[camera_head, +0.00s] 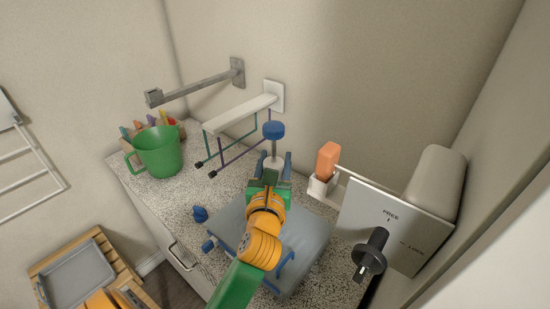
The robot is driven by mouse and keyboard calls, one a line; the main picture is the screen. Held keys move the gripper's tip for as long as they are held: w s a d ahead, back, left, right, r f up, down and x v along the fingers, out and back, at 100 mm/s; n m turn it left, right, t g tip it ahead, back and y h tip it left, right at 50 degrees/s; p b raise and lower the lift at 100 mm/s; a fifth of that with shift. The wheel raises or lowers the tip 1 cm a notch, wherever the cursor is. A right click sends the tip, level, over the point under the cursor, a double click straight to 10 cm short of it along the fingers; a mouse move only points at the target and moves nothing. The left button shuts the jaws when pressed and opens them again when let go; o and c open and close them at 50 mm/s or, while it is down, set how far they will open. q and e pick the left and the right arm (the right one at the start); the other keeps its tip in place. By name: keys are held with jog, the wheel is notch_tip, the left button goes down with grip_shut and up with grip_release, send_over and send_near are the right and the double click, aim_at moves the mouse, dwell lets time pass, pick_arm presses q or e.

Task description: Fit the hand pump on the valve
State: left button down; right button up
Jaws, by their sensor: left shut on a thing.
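My left gripper (273,162) is shut on the hand pump, which has a round blue top (273,130) and a pale body between the fingers. The pump stands about upright above the far side of a grey-blue padded piece (315,228) on the counter. Small blue fittings show at the left of this piece, one (200,214) at its upper left and one (209,245) lower down. I cannot tell which part is the valve. My wrist and arm cover the middle of the padded piece.
A green mug (157,151) stands at the counter's left end. An orange block (327,160) in a holder and a panel with a black knob (370,253) stand right.

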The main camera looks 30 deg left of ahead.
pick_arm(q)
notch_tip(320, 180, down, 2)
jog(key=shift+f+b, duration=0.15)
jog(key=shift+b, duration=0.4)
pick_arm(e)
jog(key=shift+d+f, duration=0.1)
jog(key=shift+f, duration=0.8)
pick_arm(q)
jog(key=shift+p, duration=0.3)
pick_arm(e)
jog(key=shift+r, duration=0.2)
pick_arm(q)
jog(key=shift+p, duration=0.3)
pick_arm(e)
jog(key=shift+r, duration=0.3)
pick_arm(q)
jog(key=shift+f+b, duration=1.25)
jog(key=shift+f, duration=0.25)
pick_arm(e)
jog(key=shift+f, duration=1.25)
pick_arm(q)
jog(key=shift+c, duration=1)
grip_release()
